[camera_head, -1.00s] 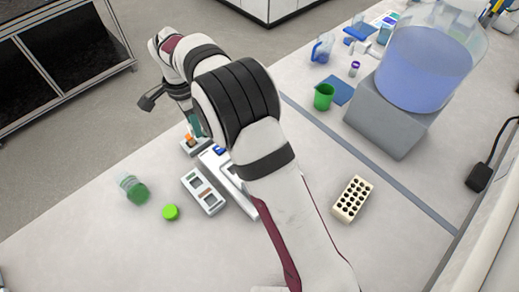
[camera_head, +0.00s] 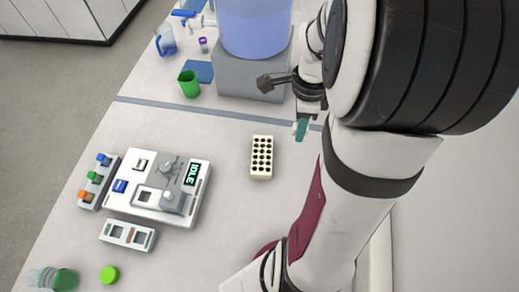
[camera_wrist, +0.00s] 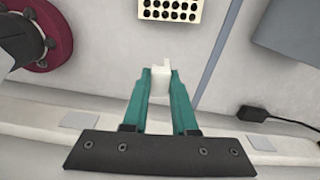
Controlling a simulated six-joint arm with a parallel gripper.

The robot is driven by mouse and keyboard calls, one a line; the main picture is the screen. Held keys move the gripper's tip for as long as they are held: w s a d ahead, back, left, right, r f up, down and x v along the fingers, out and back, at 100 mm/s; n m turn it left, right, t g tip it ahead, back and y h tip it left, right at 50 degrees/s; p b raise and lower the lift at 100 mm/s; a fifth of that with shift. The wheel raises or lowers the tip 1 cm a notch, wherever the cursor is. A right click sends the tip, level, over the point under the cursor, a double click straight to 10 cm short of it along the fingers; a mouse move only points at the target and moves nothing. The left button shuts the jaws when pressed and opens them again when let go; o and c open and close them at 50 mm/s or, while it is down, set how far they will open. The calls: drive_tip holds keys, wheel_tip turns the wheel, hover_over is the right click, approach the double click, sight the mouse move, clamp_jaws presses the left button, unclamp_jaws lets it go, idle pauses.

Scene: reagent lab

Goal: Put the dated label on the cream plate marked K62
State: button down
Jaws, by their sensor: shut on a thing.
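The cream plate (camera_head: 262,176) with dark round wells lies flat on the bench, in the middle of the head view. Part of it also shows at the top edge of the wrist view (camera_wrist: 170,9). I cannot read any marking on it. My gripper (camera_head: 301,128) hangs to the right of the plate and apart from it. In the wrist view its teal fingers (camera_wrist: 160,80) are shut on a small white piece (camera_wrist: 159,92), which may be the label. No date can be read on it.
A white machine (camera_head: 140,205) with an IDLE display stands left of the plate, beside a rack (camera_head: 89,197) of coloured vials and a slotted block (camera_head: 127,235). A grey block (camera_head: 245,84) carries a blue tank. A black adapter (camera_wrist: 252,113) with cable lies right. Bench around the plate is clear.

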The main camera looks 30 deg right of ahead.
drive_tip(key=s, duration=0.2)
drive_tip(key=m, duration=0.1)
hover_over(262, 154)
wheel_tip(262, 154, down, 7)
drive_tip(key=shift+f, duration=2.1)
drive_tip(key=c, duration=0.7)
unclamp_jaws()
drive_tip(key=shift+f, duration=0.15)
